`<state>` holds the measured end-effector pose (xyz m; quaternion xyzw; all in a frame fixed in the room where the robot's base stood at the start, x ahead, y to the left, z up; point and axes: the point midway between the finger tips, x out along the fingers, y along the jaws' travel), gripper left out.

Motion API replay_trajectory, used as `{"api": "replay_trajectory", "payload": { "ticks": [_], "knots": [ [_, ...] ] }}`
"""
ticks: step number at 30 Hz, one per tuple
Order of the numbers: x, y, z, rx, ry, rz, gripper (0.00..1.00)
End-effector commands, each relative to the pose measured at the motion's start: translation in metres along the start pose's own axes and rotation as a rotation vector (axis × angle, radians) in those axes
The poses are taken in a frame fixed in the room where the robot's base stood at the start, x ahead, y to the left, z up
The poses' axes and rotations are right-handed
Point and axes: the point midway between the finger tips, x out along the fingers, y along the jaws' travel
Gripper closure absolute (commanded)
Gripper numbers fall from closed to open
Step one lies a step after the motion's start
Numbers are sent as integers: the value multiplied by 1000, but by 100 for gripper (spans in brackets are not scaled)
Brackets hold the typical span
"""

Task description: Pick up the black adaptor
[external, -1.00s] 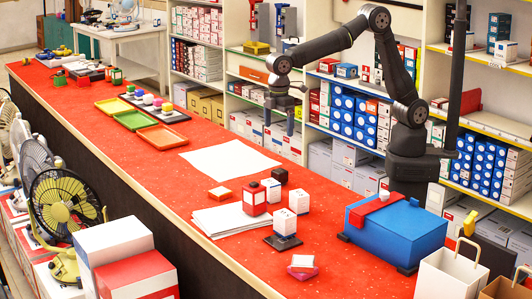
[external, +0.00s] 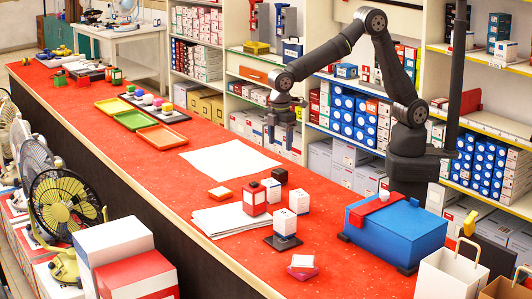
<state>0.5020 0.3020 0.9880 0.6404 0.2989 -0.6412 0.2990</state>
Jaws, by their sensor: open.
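A small black block (external: 280,175), which looks like the black adaptor, lies on the red counter top (external: 330,215), just behind a white box (external: 271,190) with dark markings. My gripper (external: 280,143) hangs above and behind the black block in the picture, with its fingers pointing down. The fingers are apart and nothing is between them. A clear gap shows between the fingertips and the block.
A red-and-white box (external: 254,198), another white box (external: 299,201) and one on a dark base (external: 285,224) stand close by. A blue case (external: 395,232) is at right.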

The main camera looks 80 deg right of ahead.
Motion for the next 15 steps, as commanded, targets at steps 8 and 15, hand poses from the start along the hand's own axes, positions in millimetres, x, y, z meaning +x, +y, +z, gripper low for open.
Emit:
{"api": "replay_trajectory", "payload": {
  "ticks": [8,15],
  "knots": [
    [56,0,0,0,-2,-1,33],
    [73,0,0,0,0,0,33]
  ]
}}
